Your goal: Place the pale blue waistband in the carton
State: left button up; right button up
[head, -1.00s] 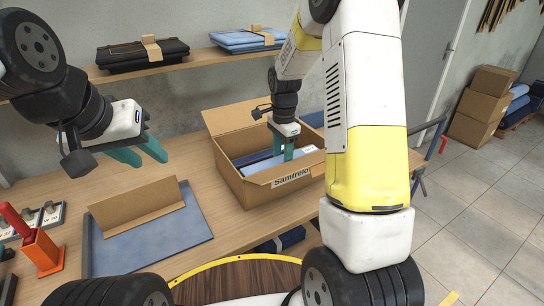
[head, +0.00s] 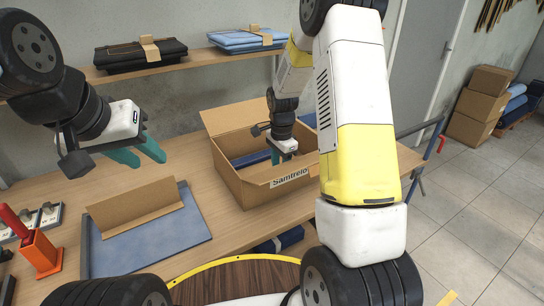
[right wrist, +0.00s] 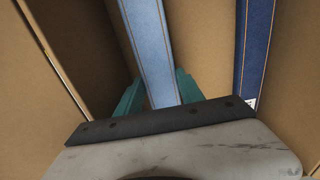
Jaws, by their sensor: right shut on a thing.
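The open brown carton (head: 244,191), labelled "Samtrelo", stands on the bench. My right gripper (head: 276,157) reaches down inside it near the front wall. In the right wrist view the pale blue waistband (right wrist: 151,45), a long strip with orange stitching, lies between the teal fingers (right wrist: 157,95), which are shut on it. In the head view my gripper and the carton's front wall hide that strip. A dark blue waistband (right wrist: 254,50) lies apart to its right; it also shows in the carton in the head view (head: 250,159). My left gripper (head: 148,158) is open and empty above the bench.
A blue-grey tray (head: 165,240) with a cardboard piece (head: 133,208) lies left of the carton. An orange holder (head: 41,253) with a red handle stands farther left. Folded garments (head: 247,40) sit on the shelf behind. Bare bench lies between tray and carton.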

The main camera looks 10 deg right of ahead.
jog(key=o, duration=1.1)
jog(key=shift+f, duration=0.1)
notch_tip(320, 180, up, 13)
jog(key=s+r+n+t+y, duration=0.1)
jog(key=s+r+n+t, duration=0.2)
jog(key=s+r+n, duration=0.5)
jog(key=s+r+n+t, duration=0.1)
jog(key=s+n, duration=0.1)
jog(key=s, duration=0.3)
jog(key=s+a+r+n+t, duration=0.1)
jog(key=s+r+n, duration=0.1)
jog(key=s, duration=0.4)
jog(key=s+a+r+n+t+y, duration=0.1)
jog(key=s+r+n, duration=0.1)
jog(key=s, duration=0.3)
jog(key=shift+s+a+r+n, duration=0.1)
jog(key=shift+s+r+n, duration=0.05)
jog(key=shift+n, duration=0.15)
